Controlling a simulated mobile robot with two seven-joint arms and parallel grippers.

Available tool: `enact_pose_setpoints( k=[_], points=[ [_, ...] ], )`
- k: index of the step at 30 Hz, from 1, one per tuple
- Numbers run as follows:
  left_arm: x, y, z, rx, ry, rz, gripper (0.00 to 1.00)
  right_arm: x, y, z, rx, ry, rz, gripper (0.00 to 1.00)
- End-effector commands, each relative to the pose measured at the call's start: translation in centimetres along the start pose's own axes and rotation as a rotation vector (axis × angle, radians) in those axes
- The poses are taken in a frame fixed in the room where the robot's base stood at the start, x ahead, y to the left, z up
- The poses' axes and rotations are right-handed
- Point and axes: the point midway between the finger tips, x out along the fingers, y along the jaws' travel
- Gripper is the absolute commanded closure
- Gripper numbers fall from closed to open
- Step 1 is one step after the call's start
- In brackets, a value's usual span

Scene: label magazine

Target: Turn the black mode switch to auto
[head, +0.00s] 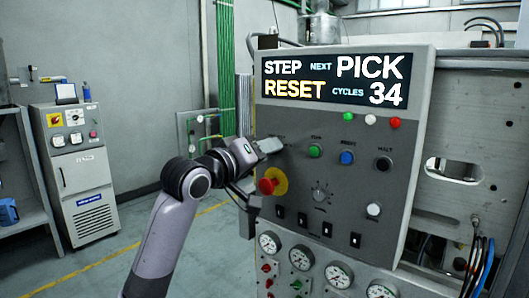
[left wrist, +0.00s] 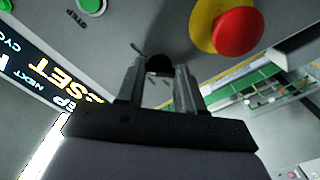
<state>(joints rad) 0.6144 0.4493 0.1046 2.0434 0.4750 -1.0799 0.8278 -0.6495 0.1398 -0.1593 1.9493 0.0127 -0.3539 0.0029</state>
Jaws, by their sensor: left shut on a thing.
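The grey control panel (head: 290,160) stands on the right in the head view. My left gripper (head: 266,147) is at its upper left, below the display, with its fingers close to the panel face. In the left wrist view the black mode switch (left wrist: 158,63) shows between the two fingertips of my left gripper (left wrist: 158,72), which are shut on it. In the head view my gripper hides the switch. My right gripper is out of view.
A red emergency button (head: 266,186) on a yellow disc sits just below my gripper; it also shows in the left wrist view (left wrist: 238,32). Green (head: 315,151), blue (head: 346,158) and black (head: 383,164) buttons lie to the right. The display (head: 335,80) reads STEP, NEXT PICK, RESET, CYCLES 34.

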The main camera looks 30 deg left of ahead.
Motion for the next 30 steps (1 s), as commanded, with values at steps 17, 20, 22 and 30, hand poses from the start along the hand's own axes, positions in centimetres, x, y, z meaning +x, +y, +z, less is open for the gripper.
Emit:
enact_pose_setpoints(
  k=[17,20,22,30],
  points=[
    [0.00,-0.06,0.03,0.332,-0.002,-0.001,0.94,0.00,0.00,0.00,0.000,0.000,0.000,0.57],
    [0.00,-0.06,0.02,0.350,-0.001,-0.001,0.94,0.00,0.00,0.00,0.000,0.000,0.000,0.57],
    [0.00,-0.05,0.02,0.358,-0.001,-0.001,0.94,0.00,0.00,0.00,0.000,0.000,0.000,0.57],
    [0.00,-0.03,0.03,0.364,-0.001,0.000,0.94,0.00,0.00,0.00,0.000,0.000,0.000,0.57]
  ],
)
